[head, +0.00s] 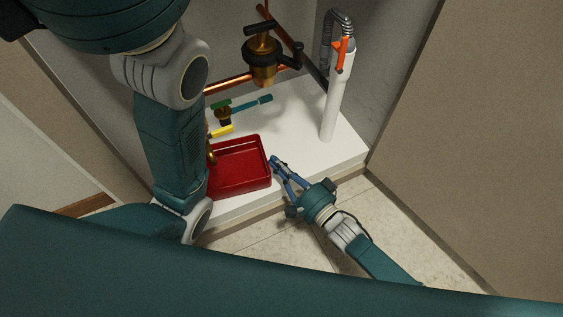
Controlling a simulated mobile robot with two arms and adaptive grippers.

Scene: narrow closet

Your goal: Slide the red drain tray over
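The red drain tray (240,184) is a shallow rectangular tray on the white raised floor of the closet, near its front edge. Its left part is hidden behind my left arm. My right gripper (278,167) comes in from the lower right, with its fingertips at the tray's right side. The fingers look slightly apart; whether they touch the tray wall I cannot tell. My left gripper does not show; only links of that arm cross the left of the view.
A brass valve on copper pipes (262,58) stands behind the tray. Small valves with green, teal and yellow handles (222,131) sit just behind it. A white upright pipe (337,95) with an orange lever stands at right. White floor between tray and pipe (300,135) is clear.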

